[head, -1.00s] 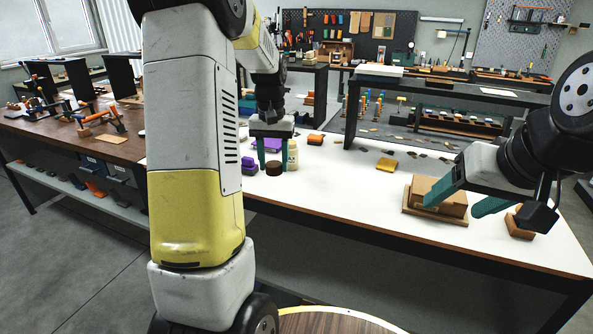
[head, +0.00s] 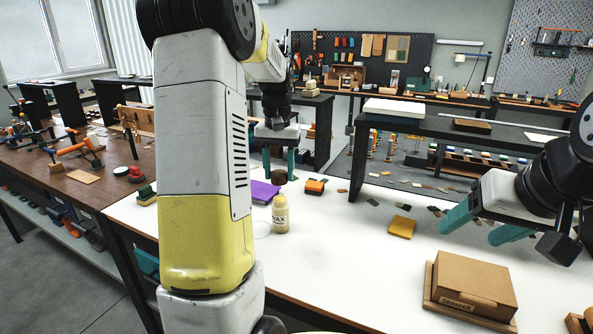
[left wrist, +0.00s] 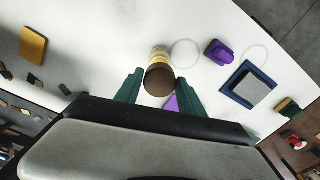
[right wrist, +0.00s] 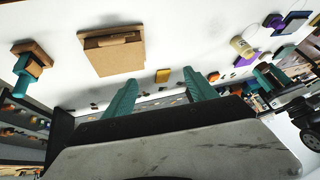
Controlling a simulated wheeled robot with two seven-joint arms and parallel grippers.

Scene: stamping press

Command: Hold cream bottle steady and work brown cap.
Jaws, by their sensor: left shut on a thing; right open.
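The cream bottle (head: 280,214), labelled WAX, stands upright and uncapped on the white bench in the head view; it also shows in the right wrist view (right wrist: 241,47). My left gripper (head: 279,172) is shut on the brown cap (head: 279,177), held above the bench and apart from the bottle in the head view. In the left wrist view the cap (left wrist: 159,80) sits between the teal fingers and partly hides the bottle (left wrist: 160,54). My right gripper (head: 473,232) is open and empty, off to the right, well away from the bottle.
A purple item (head: 264,192) and an orange block (head: 315,186) lie near the bottle. A yellow pad (head: 401,227) lies farther right. A cardboard box (head: 472,284) sits on a wooden tray near the front. The bench in front of the bottle is clear.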

